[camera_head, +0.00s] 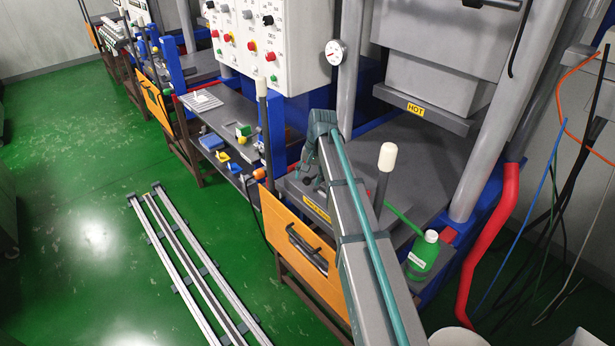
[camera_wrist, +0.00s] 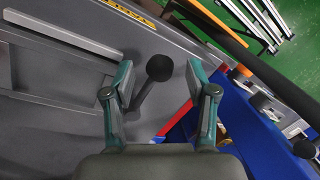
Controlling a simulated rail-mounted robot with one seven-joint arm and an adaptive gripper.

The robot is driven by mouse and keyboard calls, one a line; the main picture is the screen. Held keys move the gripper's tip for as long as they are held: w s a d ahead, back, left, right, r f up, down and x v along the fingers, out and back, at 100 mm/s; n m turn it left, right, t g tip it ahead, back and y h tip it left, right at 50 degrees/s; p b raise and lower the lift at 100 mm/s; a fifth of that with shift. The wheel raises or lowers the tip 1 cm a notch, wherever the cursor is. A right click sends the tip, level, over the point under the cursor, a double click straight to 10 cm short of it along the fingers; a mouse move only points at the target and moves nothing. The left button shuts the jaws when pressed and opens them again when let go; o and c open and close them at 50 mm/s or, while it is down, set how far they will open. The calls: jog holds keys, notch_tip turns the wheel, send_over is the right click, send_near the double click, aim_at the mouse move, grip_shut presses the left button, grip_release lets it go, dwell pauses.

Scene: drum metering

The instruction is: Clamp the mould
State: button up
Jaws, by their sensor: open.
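In the wrist view, a lever with a round black knob (camera_wrist: 159,68) stands on a grey metal surface. My gripper (camera_wrist: 157,86) is open, with one teal finger on each side of the knob and lever. A gap shows between the knob and each finger, so it is not gripped. The heavy upper block of the press (camera_head: 437,82), marked HOT, hangs raised above the grey bed (camera_head: 425,150). I cannot clearly make out a mould.
A cream-tipped lever (camera_head: 387,158) stands right of my arm. A green bottle (camera_head: 423,252) stands at the bed's right front. A control panel (camera_head: 268,40) and a gauge (camera_head: 335,52) are behind. Rails (camera_head: 190,262) lie on the green floor, otherwise mostly clear at left.

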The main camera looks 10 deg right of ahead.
jog(key=shift+a+f, duration=0.1)
jog(key=shift+f, duration=0.55)
grip_shut()
